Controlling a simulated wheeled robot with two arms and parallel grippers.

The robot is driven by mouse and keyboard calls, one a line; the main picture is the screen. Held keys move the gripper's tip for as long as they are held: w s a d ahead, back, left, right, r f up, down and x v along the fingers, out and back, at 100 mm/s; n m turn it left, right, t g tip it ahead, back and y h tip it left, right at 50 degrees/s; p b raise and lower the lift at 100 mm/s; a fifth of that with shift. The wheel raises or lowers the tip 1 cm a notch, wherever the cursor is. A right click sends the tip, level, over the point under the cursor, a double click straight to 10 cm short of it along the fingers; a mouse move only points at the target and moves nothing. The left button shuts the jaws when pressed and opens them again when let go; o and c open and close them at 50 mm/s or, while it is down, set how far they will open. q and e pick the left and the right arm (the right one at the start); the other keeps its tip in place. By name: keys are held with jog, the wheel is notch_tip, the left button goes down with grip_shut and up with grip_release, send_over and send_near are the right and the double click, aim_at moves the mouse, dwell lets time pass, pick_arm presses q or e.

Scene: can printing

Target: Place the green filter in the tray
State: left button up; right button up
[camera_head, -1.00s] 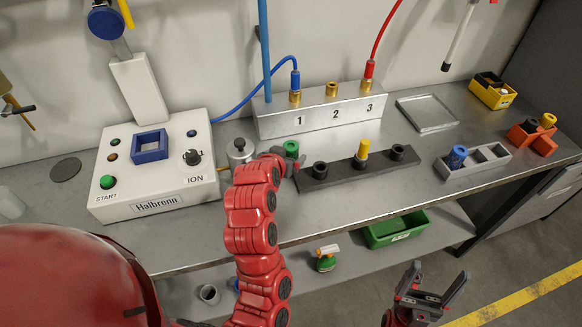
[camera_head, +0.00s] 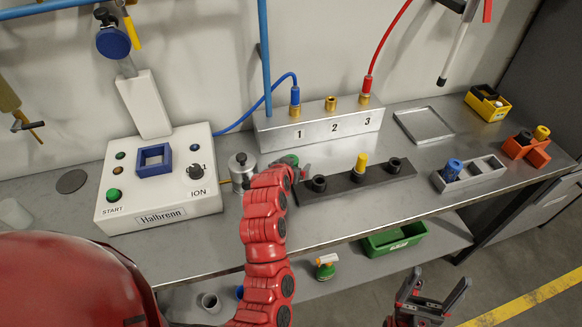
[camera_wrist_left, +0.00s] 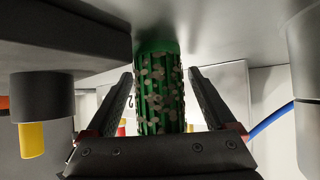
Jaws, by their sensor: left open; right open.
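The green filter (camera_head: 288,159) stands by the left end of the black rack, partly hidden behind my left gripper (camera_head: 296,171) in the head view. In the left wrist view the speckled green filter (camera_wrist_left: 158,100) sits between the two spread fingers of my left gripper (camera_wrist_left: 161,82), with a gap at each side. My right gripper (camera_head: 437,285) is open and empty, in front of the bench at the lower right. A grey compartment tray (camera_head: 447,183) on the right holds a blue filter (camera_head: 453,168). A flat metal tray (camera_head: 424,110) lies farther back.
The black rack (camera_head: 340,187) holds a yellow filter (camera_head: 360,163). A metal cylinder (camera_head: 241,171) stands close left of my left gripper. The control box (camera_head: 180,205) is farther left. The numbered block (camera_head: 318,128) stands behind.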

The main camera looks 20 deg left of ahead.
pick_arm(q)
grip_shut()
dwell(0.3)
jog(key=shift+r, duration=0.1)
